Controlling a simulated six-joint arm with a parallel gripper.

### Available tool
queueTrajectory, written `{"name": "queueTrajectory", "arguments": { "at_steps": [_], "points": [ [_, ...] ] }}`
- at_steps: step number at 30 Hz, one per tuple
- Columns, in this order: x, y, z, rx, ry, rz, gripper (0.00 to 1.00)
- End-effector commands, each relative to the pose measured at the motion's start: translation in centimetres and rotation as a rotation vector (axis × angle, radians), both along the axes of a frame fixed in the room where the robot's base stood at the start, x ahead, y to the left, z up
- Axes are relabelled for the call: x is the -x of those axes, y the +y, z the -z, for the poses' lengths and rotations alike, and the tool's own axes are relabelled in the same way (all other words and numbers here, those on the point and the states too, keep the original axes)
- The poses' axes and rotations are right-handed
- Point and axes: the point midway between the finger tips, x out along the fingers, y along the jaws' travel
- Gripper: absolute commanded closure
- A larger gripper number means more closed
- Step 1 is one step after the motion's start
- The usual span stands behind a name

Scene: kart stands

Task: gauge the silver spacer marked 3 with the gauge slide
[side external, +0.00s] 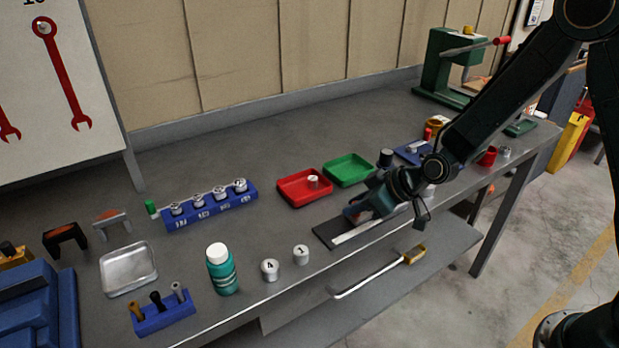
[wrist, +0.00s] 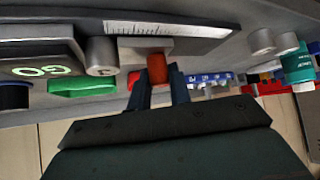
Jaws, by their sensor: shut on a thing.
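My gripper (wrist: 158,88) is shut on the red knob (wrist: 157,68) of the gauge slide, a grey block (wrist: 145,46) under the knob in the wrist view. The slide sits beside the white ruled scale (wrist: 170,29); the gauge's dark base (side external: 327,233) shows in the side view. A silver spacer (wrist: 101,56) stands right beside the slide block, touching or nearly touching it; its mark is not readable. In the side view my gripper (side external: 365,212) hides most of the slide, and a silver spacer (side external: 429,191) shows just right of it.
Two loose spacers, one marked 4 (side external: 270,270) and one with an unclear mark (side external: 301,254), stand near the front edge by a teal bottle (side external: 222,270). Red (side external: 291,199) and green (side external: 347,170) trays lie behind. A black GO panel (wrist: 40,68) is near the gauge.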

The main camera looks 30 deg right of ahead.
Motion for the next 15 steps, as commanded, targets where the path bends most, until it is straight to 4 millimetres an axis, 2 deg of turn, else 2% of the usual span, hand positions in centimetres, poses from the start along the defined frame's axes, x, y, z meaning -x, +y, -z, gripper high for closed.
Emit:
{"name": "queueTrajectory", "arguments": {
  "at_steps": [1,8,9,11,15],
  "points": [
    [-0.15,-0.81,0.02,0.012,-0.003,0.013,0.91],
    [-0.22,-1.0,0.02,0.016,-0.005,0.018,0.86],
    [-0.22,-1.01,0.02,0.016,-0.005,0.018,0.71],
    [-0.21,-0.98,0.02,0.015,-0.004,0.017,0.59],
    [-0.17,-0.83,0.03,0.014,-0.004,0.014,0.58]
  ]
}}
